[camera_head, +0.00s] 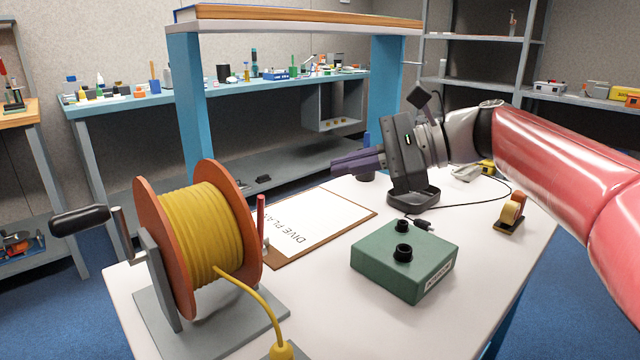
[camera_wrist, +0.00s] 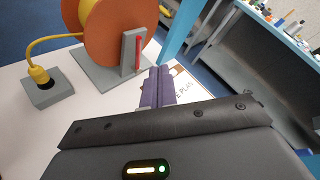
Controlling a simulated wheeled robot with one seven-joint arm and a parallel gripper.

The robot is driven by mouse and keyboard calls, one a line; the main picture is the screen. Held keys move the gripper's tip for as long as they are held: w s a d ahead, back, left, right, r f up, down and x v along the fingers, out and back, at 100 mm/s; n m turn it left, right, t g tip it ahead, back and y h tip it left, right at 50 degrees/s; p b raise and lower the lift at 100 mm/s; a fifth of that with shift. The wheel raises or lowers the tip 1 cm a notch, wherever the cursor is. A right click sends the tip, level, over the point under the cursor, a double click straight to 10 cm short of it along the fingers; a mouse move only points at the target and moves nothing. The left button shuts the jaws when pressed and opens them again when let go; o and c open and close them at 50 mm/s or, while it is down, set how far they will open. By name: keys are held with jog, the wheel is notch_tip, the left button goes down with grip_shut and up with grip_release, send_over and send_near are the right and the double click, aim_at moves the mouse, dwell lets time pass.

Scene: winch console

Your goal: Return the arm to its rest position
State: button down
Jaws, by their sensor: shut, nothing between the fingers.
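My gripper (camera_head: 358,163) is at the end of my red arm, above the white table. Its purple fingers are shut with nothing between them and point left toward the winch drum. The fingers also show in the wrist view (camera_wrist: 157,86). The winch (camera_head: 205,235) has orange flanges, yellow cable and a crank with a black handle (camera_head: 80,220); in the wrist view its orange flange (camera_wrist: 115,30) is beyond the fingers. A red lever (camera_head: 261,220) stands upright beside the drum, also seen in the wrist view (camera_wrist: 138,52).
A green box (camera_head: 385,262) with black knobs, a clipboard marked DIVE PLAN (camera_head: 330,221), a tape dispenser (camera_head: 511,212) and a black stand (camera_head: 414,200) are on the table. The yellow cable ends in a plug (camera_head: 281,350). A blue-framed bench (camera_head: 130,105) stands behind.

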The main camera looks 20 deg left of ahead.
jog(key=s+d+f+n+t+h, duration=0.2)
jog(key=s+d+f+t+h, duration=0.1)
jog(key=d+f, duration=0.5)
jog(key=s+d+f+n+t+h, duration=0.3)
jog(key=s+d+f+h, duration=0.3)
jog(key=d, duration=0.8)
jog(key=s+d+f+n+t+h, duration=0.3)
jog(key=s+d+f, duration=0.4)
jog(key=d+f, duration=0.3)
jog(key=shift+d+f+t+h, duration=0.15)
jog(key=shift+d+t+h, duration=0.15)
jog(key=shift+d+h, duration=0.55)
